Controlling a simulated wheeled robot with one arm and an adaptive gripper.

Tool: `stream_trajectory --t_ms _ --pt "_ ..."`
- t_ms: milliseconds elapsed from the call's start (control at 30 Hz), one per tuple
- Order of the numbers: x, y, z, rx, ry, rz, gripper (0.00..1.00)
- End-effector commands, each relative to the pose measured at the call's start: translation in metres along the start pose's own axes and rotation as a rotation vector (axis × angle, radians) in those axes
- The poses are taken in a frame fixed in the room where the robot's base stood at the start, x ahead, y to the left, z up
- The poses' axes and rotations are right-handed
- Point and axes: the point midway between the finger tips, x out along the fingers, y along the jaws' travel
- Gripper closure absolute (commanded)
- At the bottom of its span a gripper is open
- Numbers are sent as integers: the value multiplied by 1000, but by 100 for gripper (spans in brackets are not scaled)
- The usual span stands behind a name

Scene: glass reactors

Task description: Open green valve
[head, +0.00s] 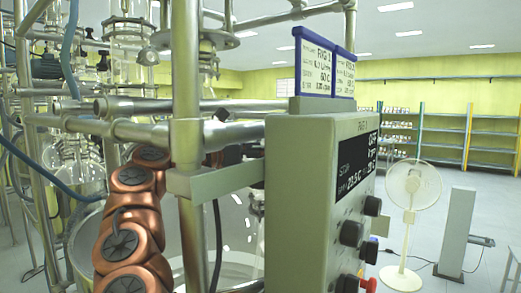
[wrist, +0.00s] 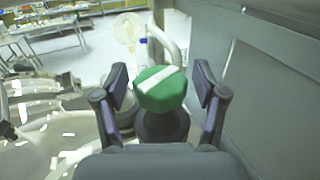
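The green valve (wrist: 161,90) shows in the wrist view as a green knob with a white stripe across its top. It sits on a dark grey stem between my gripper's fingers. My gripper (wrist: 160,88) is open, with one finger on each side of the knob and a visible gap on both sides. In the head view my copper-coloured arm reaches up behind the metal frame; the gripper and the green valve are hidden there.
A grey control box (head: 310,200) with knobs and a display stands right of the arm. Metal pipes (head: 185,130) and glass vessels (head: 130,45) crowd the left. A grey panel (wrist: 270,100) is close on the right in the wrist view. A white fan (head: 410,190) stands beyond.

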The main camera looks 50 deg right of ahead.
Motion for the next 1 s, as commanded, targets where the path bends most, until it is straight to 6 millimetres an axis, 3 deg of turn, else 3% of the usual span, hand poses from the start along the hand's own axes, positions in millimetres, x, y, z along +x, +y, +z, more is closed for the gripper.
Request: stream_trajectory --t_ms 33,500,1000 --pt "0 0 0 0 0 0 38" --pt "0 0 0 0 1 0 85" --pt "3 1 -10 -25 24 56 84"
